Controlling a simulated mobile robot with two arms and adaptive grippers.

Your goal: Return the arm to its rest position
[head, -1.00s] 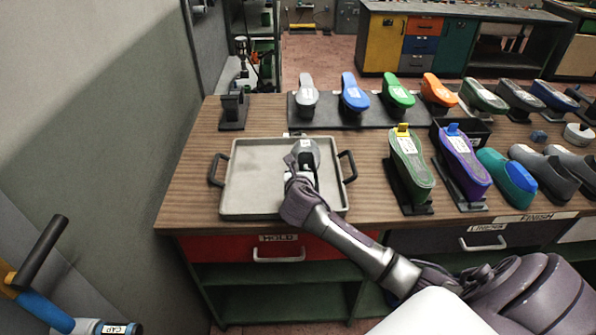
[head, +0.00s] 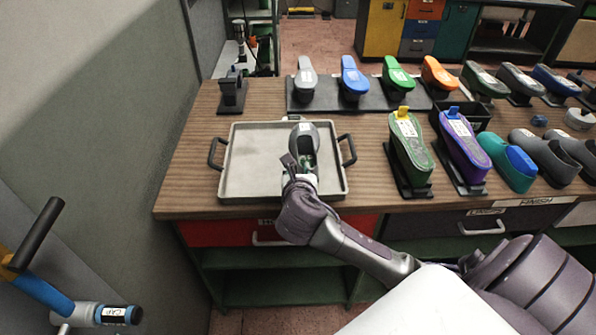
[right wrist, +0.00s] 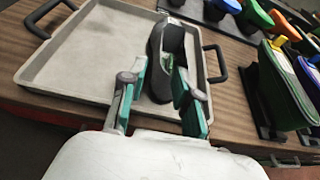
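My right gripper (head: 298,178) is over the near part of the grey tray (head: 250,170). In the right wrist view, its two green-and-grey fingers (right wrist: 158,92) stand apart. A dark grey shoe-like piece (head: 303,136) sits on the tray just beyond the gripper. It also shows in the right wrist view (right wrist: 156,50), its near end between or just ahead of the fingertips. I cannot tell whether either finger touches it. My left gripper is not in view.
A black rack (head: 330,108) with several coloured heel pieces stands behind the tray. A green shoe form (head: 412,150) and a purple one (head: 465,145) stand to the right. A black stand (head: 232,92) is at the back left.

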